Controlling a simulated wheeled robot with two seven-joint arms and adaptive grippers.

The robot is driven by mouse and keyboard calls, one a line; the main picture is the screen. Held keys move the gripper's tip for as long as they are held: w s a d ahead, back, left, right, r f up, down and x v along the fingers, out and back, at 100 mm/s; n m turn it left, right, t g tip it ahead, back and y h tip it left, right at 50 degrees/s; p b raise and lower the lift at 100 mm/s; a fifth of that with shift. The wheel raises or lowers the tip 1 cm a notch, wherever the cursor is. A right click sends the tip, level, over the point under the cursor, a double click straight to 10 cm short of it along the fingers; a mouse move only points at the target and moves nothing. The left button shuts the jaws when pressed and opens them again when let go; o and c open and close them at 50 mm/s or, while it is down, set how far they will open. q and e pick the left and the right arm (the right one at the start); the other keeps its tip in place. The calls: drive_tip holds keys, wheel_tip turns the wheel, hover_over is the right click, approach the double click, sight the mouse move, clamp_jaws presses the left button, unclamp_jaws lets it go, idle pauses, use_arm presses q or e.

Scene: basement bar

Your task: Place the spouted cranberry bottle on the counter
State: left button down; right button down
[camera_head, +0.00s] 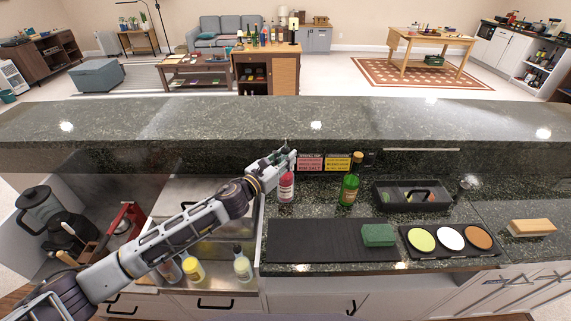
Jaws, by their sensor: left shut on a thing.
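The cranberry bottle (286,187), with red-pink contents, is upright at the back of the green granite counter (335,258), near the left end of its lower level. My left gripper (285,160) is shut on the bottle's top, and its arm reaches in from the lower left. The spout is hidden by the gripper. The bottle's base looks at or very near the counter surface; I cannot tell if it touches. My right gripper is not in view.
A green bottle (349,182) stands right of the cranberry bottle. A black mat (315,240) with a green sponge (378,235) lies in front. A black caddy (412,196) is further right. Several bottles stand in the well (215,255) at left, beside a blender (42,212). A raised ledge (300,125) runs behind.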

use_arm(q)
drive_tip(key=shift+f, duration=1.25)
drive_tip(key=c, duration=1.3)
unclamp_jaws()
drive_tip(key=shift+s+a, duration=0.3)
drive_tip(key=shift+s, duration=0.05)
drive_tip(key=shift+b+v, duration=1.3)
drive_tip(key=shift+v, duration=4.25)
drive_tip(key=shift+s, duration=0.1)
